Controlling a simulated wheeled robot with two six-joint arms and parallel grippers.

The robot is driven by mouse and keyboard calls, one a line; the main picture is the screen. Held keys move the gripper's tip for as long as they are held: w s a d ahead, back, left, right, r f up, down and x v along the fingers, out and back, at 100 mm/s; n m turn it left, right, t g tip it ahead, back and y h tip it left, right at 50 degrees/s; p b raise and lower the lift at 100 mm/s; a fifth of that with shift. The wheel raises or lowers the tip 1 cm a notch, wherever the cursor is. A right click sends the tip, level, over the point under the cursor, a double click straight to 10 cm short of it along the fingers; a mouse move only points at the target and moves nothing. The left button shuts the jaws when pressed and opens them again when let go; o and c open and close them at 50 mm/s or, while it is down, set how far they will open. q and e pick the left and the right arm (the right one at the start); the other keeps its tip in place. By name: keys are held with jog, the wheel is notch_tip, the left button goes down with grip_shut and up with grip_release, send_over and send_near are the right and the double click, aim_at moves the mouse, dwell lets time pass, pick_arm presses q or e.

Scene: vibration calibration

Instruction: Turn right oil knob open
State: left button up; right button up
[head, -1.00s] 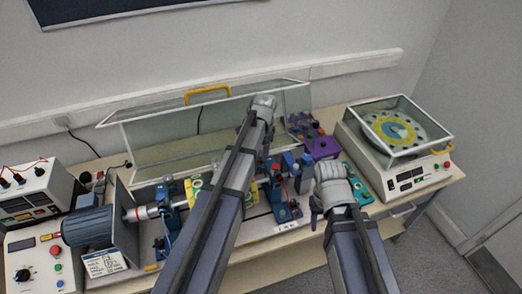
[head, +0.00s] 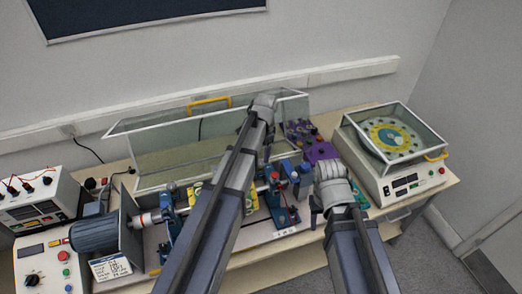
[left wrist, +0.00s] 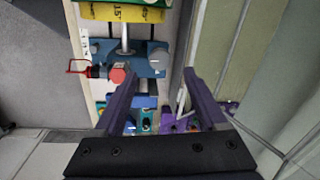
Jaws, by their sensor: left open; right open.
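A blue bearing block (head: 284,212) with red parts stands at the right end of the rig. The left wrist view shows a blue block (left wrist: 140,58) with a red hexagonal knob (left wrist: 118,75) on its left side and a grey round knob (left wrist: 158,54) near its right side. I cannot tell which is the right oil knob. My left gripper (left wrist: 156,92) is open and empty, with its fingers below this block in the picture. In the head view its arm hides part of the rig. My right gripper (head: 314,200) is over the rig's right end, its fingers mostly hidden by its wrist.
A clear guard with a yellow handle (head: 209,103) stands behind the rig. A motor (head: 95,233) and control boxes (head: 40,195) are at the left. A balance-like device with a yellow disc (head: 390,136) is at the right. A purple box (head: 320,151) lies behind my right wrist.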

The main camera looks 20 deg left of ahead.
pick_arm(q)
notch_tip(320, 180, up, 3)
jog(key=shift+s+d+f+p, duration=0.1)
jog(key=shift+s+f+p, duration=0.05)
jog(key=shift+p, duration=0.65)
pick_arm(e)
notch_tip(320, 180, up, 3)
jog(key=shift+f, duration=0.15)
pick_arm(q)
jog(key=s+d+f+n+b, duration=0.1)
jog(key=s+d+f+b, duration=0.3)
jog(key=s, duration=0.3)
jog(key=s+d+f+n+b, duration=0.2)
jog(key=s+d+f+b, duration=0.2)
jog(key=s+f+b, duration=0.2)
jog(key=s+d+f+n+g+b, duration=0.1)
jog(key=s+d+f+b, duration=0.3)
jog(key=s, duration=0.6)
jog(key=shift+s+d+f+n+b, duration=0.15)
jog(key=shift+f+n+b, duration=0.3)
jog(key=shift+n, duration=0.25)
pick_arm(e)
notch_tip(320, 180, down, 15)
